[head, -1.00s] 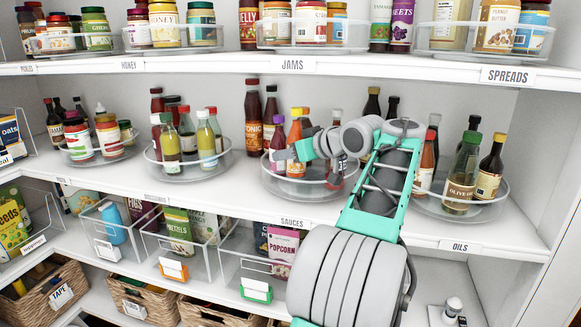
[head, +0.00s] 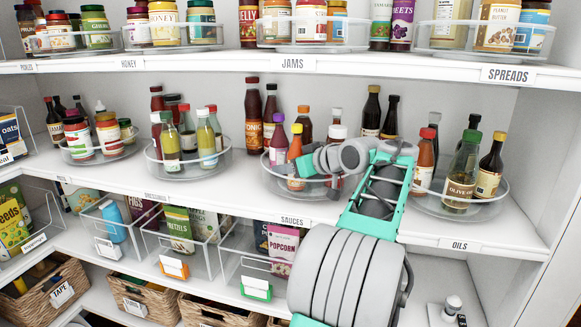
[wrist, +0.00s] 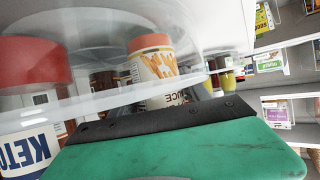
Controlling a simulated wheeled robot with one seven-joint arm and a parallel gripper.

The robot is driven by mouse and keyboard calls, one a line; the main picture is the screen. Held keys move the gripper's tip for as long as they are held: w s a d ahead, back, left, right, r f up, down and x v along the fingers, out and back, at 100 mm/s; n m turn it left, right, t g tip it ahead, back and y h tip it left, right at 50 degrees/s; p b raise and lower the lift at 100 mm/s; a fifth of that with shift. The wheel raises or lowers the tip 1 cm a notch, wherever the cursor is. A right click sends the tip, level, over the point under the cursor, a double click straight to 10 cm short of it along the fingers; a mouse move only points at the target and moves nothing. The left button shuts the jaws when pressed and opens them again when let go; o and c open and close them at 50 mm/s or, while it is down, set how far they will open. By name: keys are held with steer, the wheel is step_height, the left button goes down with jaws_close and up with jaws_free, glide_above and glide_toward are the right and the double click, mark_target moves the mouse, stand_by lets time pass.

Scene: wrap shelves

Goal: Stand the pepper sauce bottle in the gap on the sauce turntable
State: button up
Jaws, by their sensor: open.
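The sauce turntable (head: 312,195) is a clear round tray on the middle shelf, above the SAUCES label, with several bottles on it. Among them are an orange-capped orange bottle (head: 294,150) and a purple-capped bottle (head: 278,138). My gripper (head: 325,160) is open over the front of this turntable and hides part of it. A red-capped bottle of reddish sauce (head: 426,155) stands upright at the left of the oils turntable (head: 470,212). I cannot read which bottle is pepper sauce. The wrist view shows a green finger surface (wrist: 190,150) close to a clear rim and an orange-capped bottle (wrist: 150,68).
Another turntable (head: 190,172) with bottles stands to the left. Tall dark bottles (head: 253,115) stand behind. The upper shelf (head: 290,75) hangs above, with jars. Clear bins (head: 205,265) sit below. My arm crosses the front between the sauce and oils turntables.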

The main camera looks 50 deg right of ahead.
steer(key=shift+s+r, duration=0.2)
steer(key=shift+s, duration=0.15)
steer(key=v, duration=1.1)
steer(key=shift+s+r, duration=0.1)
steer(key=shift+r, duration=0.05)
